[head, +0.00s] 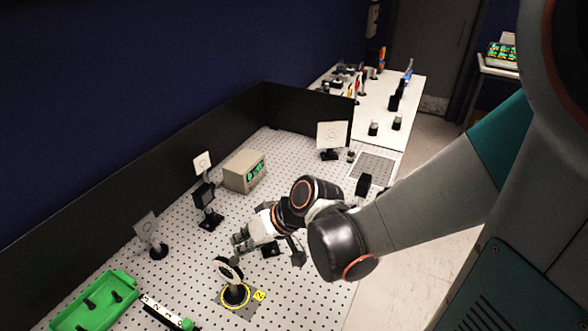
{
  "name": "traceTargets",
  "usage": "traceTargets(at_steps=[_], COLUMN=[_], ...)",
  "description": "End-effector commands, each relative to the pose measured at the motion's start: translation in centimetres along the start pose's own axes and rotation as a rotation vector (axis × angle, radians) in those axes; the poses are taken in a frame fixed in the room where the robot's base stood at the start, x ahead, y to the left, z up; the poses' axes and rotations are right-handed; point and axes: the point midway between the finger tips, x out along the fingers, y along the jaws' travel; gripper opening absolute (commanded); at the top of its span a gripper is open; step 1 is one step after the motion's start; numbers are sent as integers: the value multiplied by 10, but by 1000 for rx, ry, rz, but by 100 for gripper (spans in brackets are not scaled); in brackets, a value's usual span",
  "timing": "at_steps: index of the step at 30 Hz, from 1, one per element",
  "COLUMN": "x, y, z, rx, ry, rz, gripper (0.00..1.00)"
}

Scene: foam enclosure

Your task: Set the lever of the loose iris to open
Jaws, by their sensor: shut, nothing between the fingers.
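A round, dark-rimmed mount with a pale face (230,268), which looks like the iris, stands tilted on a post over a dark round base ringed in yellow. A yellow label (260,295) lies beside the base. The lever is too small to make out, so its setting cannot be told. My gripper (239,244) is shut and empty, just behind and above the mount in the picture. I cannot tell whether it touches the mount.
A green tray (70,322) with dark parts is at the lower left. Low black walls (120,205) edge the perforated board.

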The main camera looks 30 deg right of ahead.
Motion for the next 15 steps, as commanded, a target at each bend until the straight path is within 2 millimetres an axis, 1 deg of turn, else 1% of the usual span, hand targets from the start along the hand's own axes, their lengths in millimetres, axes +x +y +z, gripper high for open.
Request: traceTargets(at_steps=[1,3,15], x=[-2,-2,-5], y=[-1,0,3], z=[6,7,12], rx=[0,0,1], ry=[-1,-1,0], rz=[0,0,0], gripper=[0,0,0])
